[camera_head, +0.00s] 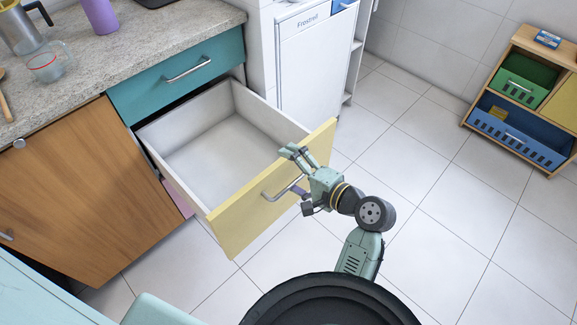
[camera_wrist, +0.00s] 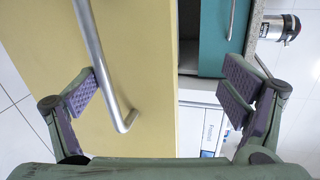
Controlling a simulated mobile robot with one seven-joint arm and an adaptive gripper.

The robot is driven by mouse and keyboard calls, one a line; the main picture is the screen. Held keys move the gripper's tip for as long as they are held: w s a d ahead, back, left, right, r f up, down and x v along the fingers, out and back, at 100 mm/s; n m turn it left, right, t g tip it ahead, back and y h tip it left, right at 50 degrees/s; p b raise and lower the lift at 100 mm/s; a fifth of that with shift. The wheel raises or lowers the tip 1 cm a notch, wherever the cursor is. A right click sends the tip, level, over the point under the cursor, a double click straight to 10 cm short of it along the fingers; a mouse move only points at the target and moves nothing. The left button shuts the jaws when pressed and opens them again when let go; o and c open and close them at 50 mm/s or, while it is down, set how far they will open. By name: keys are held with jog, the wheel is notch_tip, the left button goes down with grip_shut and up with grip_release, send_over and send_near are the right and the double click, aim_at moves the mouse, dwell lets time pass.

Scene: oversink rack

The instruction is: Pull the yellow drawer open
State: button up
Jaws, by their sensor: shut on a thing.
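The yellow drawer (camera_head: 235,218) is pulled far out of the counter, and its pale inside looks empty. Its silver bar handle (camera_head: 284,189) is on the yellow front; in the wrist view the handle (camera_wrist: 97,55) runs down the left part of that front (camera_wrist: 150,60). My gripper (camera_head: 294,170) is at the drawer front by the handle's right end. Its fingers are wide apart with part of the drawer between them. One finger is by the handle, the other past the front's top edge. In the wrist view, my gripper (camera_wrist: 162,92) shows both purple pads; exact contact is unclear.
A closed teal drawer (camera_head: 175,75) is above the yellow one. A brown cabinet door (camera_head: 65,190) stands left, a white Frostrell appliance (camera_head: 305,65) behind. The tiled floor (camera_head: 430,210) on the right is clear up to a wooden shelf with coloured bins (camera_head: 515,135).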

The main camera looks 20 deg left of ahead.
jog(key=shift+s+d+r+p, duration=0.1)
jog(key=shift+d+r+p, duration=0.1)
jog(key=shift+d+r, duration=0.3)
jog(key=shift+s+d+r+p, duration=0.15)
jog(key=shift+d+r, duration=0.1)
jog(key=shift+r, duration=0.35)
jog(key=shift+c, duration=1)
jog(key=shift+s+d+r, duration=0.2)
jog(key=shift+s+d, duration=0.05)
jog(key=shift+d, duration=0.1)
jog(key=c, duration=0.7)
jog(key=shift+s+d, duration=0.15)
jog(key=shift+d, duration=0.15)
jog(key=shift+c, duration=0.3)
jog(key=s+d+p, duration=0.3)
jog(key=d+p, duration=0.1)
jog(key=d, duration=0.4)
jog(key=shift+s+r+p, duration=0.25)
jog(key=shift+r+p, duration=0.1)
jog(key=shift+r, duration=0.05)
jog(key=shift+r+p, duration=0.1)
jog(key=shift+p, duration=0.35)
